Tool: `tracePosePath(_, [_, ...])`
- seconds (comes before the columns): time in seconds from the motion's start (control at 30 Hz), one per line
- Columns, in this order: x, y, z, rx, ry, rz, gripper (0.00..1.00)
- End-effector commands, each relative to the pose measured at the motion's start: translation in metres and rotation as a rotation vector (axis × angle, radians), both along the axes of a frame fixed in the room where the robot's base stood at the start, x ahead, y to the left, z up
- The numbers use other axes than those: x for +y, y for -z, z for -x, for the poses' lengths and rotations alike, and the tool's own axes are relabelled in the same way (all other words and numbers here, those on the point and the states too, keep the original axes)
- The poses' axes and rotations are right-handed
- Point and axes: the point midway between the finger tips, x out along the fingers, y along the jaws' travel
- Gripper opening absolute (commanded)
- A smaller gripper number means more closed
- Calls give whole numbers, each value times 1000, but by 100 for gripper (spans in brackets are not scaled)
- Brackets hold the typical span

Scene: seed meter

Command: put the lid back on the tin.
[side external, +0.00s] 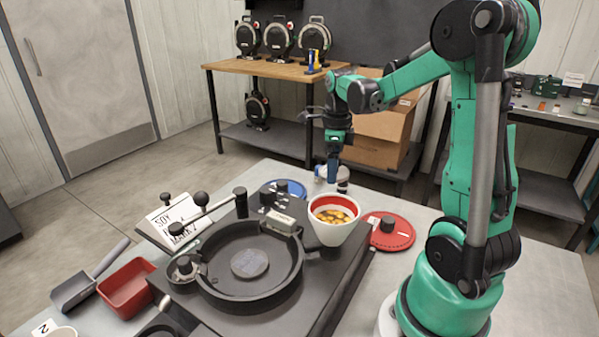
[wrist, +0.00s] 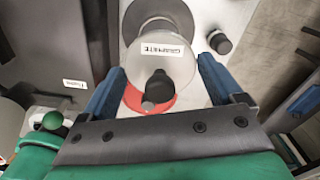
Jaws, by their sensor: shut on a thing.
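My gripper (wrist: 160,66) has its two blue fingers on either side of a grey round tin with a white GRAPHITE label (wrist: 165,50), and is shut on it. In the side view my gripper (side external: 333,172) points down behind the white bowl, with the pale tin partly hidden at its fingertips. A small pale piece with a black knob (wrist: 220,42) is just right of the tin in the wrist view; I cannot tell whether it is the lid. A black knob (wrist: 158,88) and a red disc edge (wrist: 140,100) show below the tin.
A white bowl of yellow seeds (side external: 333,235) sits by the black seed meter (side external: 240,300). A red disc with a black knob (side external: 402,236) lies to its right, and a blue disc (side external: 298,187) behind. A red tray (side external: 127,290) and a scoop (side external: 75,290) are at left.

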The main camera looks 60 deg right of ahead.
Motion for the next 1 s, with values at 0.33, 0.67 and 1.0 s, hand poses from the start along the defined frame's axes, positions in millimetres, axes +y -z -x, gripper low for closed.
tracePosePath(0.33, [0,31,0,0,0,0,36])
tracePosePath(0.67, [0,58,0,0,0,0,36])
tracePosePath(1.0, [0,63,0,0,0,0,36])
